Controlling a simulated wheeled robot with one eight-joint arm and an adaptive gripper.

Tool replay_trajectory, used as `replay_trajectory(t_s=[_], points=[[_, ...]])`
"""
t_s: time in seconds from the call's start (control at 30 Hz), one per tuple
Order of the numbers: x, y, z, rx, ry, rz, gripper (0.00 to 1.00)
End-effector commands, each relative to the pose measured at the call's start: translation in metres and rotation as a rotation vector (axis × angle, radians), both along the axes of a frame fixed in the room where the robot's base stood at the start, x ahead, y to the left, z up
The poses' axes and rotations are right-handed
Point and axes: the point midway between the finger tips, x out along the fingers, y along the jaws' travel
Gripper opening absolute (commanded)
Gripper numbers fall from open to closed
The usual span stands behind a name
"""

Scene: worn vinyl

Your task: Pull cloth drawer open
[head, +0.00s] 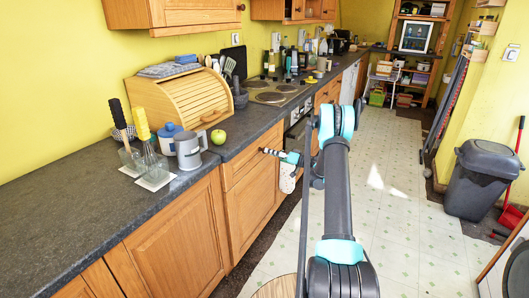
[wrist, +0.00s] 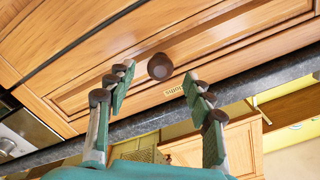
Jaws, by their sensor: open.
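The cloth drawer is a wooden drawer front (head: 239,164) under the dark worktop in the head view, with a cupboard door below it. In the wrist view, which looks upside down, its panel (wrist: 135,97) carries a round dark brown knob (wrist: 160,66) and a small label (wrist: 183,89) that seems to read "cloths". The drawer looks shut. My gripper (head: 267,152) is in front of the drawer. In the wrist view my gripper (wrist: 157,77) is open, with a finger on each side of the knob and no visible contact. The knob is hidden in the head view.
The worktop (head: 70,195) above holds a wooden bread bin (head: 185,97), a green apple (head: 218,137) and a grey mug (head: 189,150). An oven (head: 296,138) stands just beyond the drawer. A grey bin (head: 482,180) is at the right. The tiled floor (head: 400,210) is mostly clear.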

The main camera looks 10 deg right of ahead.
Motion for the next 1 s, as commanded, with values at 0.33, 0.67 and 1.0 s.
replay_trajectory(t_s=[0.33,0.67,1.0], points=[[0.025,0.034,0.000,0.000,0.000,0.000,0.53],[0.027,0.037,0.000,0.000,0.000,0.000,0.53],[0.027,0.037,0.000,0.000,0.000,0.000,0.13]])
